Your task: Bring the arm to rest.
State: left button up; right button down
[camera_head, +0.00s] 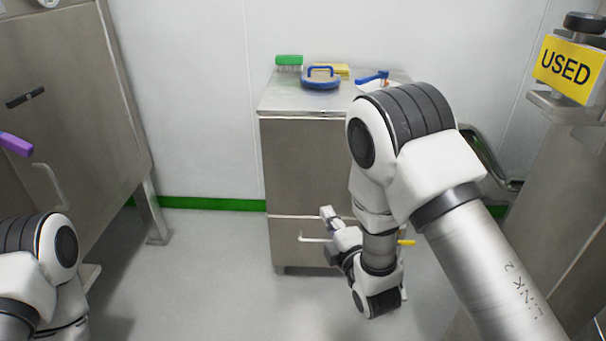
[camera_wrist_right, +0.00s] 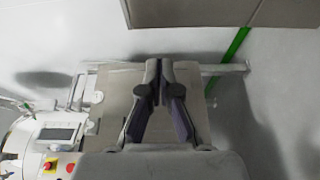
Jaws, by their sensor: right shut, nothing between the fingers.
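My right arm reaches in from the lower right in the head view, bent over in front of a steel cabinet (camera_head: 310,165), with its wrist hanging low. The right gripper (camera_head: 328,214) is small there, near the cabinet's lower front and handle; whether it touches cannot be told. In the right wrist view the right gripper (camera_wrist_right: 163,72) has its dark fingers together, with nothing between them. My left arm shows only in part at the lower left of the head view; its gripper is out of the picture.
On the cabinet lie a green brush (camera_head: 289,60), a round lid with blue handle (camera_head: 320,80), a yellow item (camera_head: 342,69) and a blue-handled tool (camera_head: 372,77). A steel unit (camera_head: 60,110) stands left. A yellow USED sign (camera_head: 567,69) is at right. Open floor (camera_head: 200,270) lies between.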

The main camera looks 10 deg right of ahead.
jog(key=s+d+f+m+g+h, duration=0.1)
jog(key=s+d+f+m+g, duration=0.2)
jog(key=s+f, duration=0.5)
jog(key=s+d+f+m+g+h, duration=0.15)
jog(key=s+f+g, duration=0.25)
jog(key=f, duration=0.8)
jog(key=s+d+f+m+g, duration=0.1)
jog(key=s+f+m+g, duration=0.3)
jog(key=s, duration=0.4)
jog(key=s+f+m+g, duration=0.2)
jog(key=s+m+g, duration=0.1)
jog(key=s+m, duration=0.35)
jog(key=s+d+f+m+g, duration=0.1)
jog(key=s+f+m+g, duration=0.3)
jog(key=s, duration=0.5)
notch_tip(320, 180, up, 27)
jog(key=p, duration=2.5)
jog(key=shift+w+a+f+m+y, duration=0.2)
jog(key=shift+w+m+y, duration=0.1)
jog(key=shift+w+y, duration=0.1)
